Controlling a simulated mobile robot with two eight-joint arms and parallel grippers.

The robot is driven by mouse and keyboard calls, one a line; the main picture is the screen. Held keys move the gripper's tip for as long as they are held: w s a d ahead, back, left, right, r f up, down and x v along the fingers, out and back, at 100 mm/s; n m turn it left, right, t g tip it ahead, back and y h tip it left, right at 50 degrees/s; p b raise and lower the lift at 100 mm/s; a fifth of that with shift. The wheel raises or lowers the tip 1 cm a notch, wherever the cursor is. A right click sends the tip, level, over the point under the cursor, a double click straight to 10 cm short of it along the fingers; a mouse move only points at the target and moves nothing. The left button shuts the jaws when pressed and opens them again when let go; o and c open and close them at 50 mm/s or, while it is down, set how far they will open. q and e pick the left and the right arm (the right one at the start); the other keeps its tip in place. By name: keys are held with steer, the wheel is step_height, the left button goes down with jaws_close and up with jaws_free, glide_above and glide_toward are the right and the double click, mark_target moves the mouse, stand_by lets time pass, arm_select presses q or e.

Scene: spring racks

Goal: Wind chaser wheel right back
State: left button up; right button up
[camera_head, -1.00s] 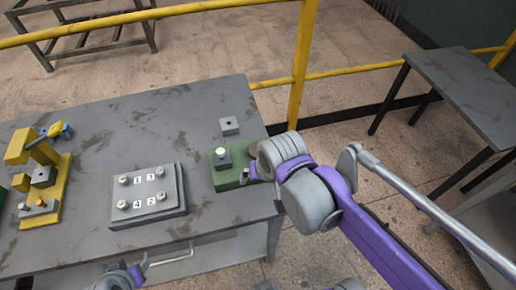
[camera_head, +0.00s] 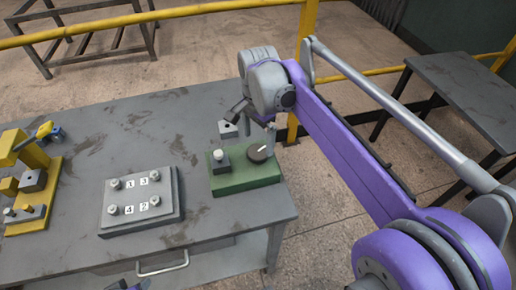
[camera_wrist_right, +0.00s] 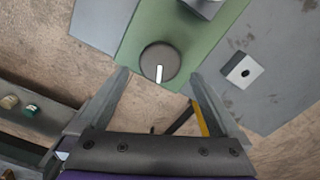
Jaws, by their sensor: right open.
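The chaser wheel (camera_head: 261,152) is a dark round knob with a white mark, on the right part of a green base (camera_head: 245,178). It also shows in the right wrist view (camera_wrist_right: 160,62), with the white mark toward the gripper. A grey block with a pale knob (camera_head: 220,160) stands on the same base, to its left. My right gripper (camera_head: 254,119) is above and just behind the wheel; in the right wrist view its fingers (camera_wrist_right: 157,82) are spread, with the wheel ahead between them and nothing held. My left gripper (camera_head: 130,285) shows only partly at the bottom edge.
A grey plate with several numbered knobs (camera_head: 168,215) lies left of the green base. A yellow fixture (camera_head: 45,222) stands at the table's left. A small grey block with a hole (camera_wrist_right: 242,71) sits behind the base. A yellow railing (camera_head: 180,20) runs behind the table.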

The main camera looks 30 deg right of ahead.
mark_target(258, 151)
steer(key=shift+f, duration=2.25)
steer(key=shift+c, duration=0.3)
steer(key=c, duration=1.1)
steer(key=shift+c, duration=0.2)
steer(key=shift+n, duration=0.4)
